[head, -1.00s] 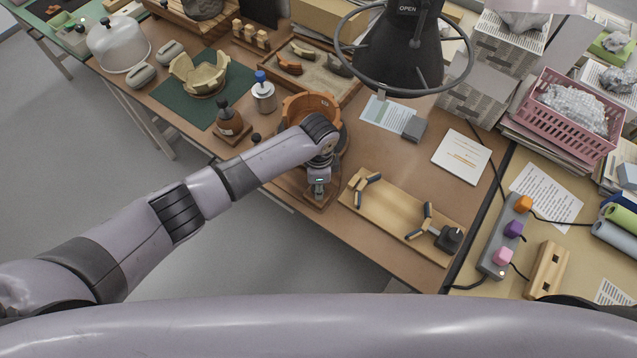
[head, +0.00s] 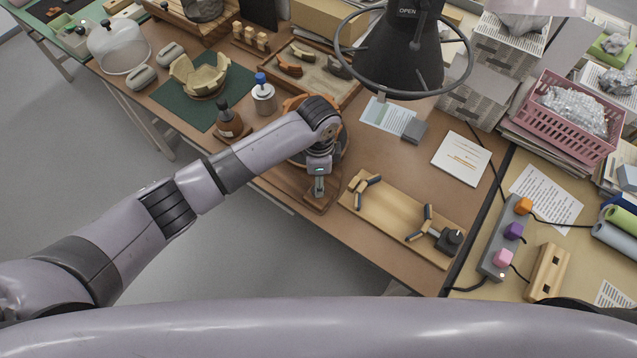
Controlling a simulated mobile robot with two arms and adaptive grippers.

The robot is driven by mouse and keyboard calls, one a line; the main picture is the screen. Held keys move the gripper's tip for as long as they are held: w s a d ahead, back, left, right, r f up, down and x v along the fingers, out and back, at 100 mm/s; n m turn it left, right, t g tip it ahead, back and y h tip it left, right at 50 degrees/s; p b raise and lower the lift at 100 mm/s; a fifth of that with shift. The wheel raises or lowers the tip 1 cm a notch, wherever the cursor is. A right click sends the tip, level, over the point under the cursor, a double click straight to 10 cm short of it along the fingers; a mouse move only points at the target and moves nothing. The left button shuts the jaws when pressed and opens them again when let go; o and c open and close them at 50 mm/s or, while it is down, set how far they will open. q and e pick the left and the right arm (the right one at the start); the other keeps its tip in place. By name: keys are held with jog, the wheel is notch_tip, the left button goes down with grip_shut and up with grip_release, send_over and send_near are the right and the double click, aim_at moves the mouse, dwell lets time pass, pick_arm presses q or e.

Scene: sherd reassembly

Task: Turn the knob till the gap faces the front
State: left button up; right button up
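The orange-brown pot (head: 291,104) stands on a round turntable on the workbench. My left arm crosses in front of it, so only part of its rim shows and I cannot see where its gap faces. A dark edge of the turntable (head: 345,146) shows right of my wrist. My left gripper (head: 319,190) points down over the front end of the wooden base (head: 322,206). The knob is not distinguishable, hidden at or under the gripper. The fingers are too small to tell open from shut. My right gripper is not in view.
A wooden board (head: 385,220) with padded arms and a black dial lies just right. A dark lamp (head: 400,55) overhangs behind. Bench around the white booklet (head: 461,158) is mostly clear.

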pick_arm(q)
notch_tip(320, 180, up, 7)
dwell(0.3)
jog(key=shift+f, duration=0.1)
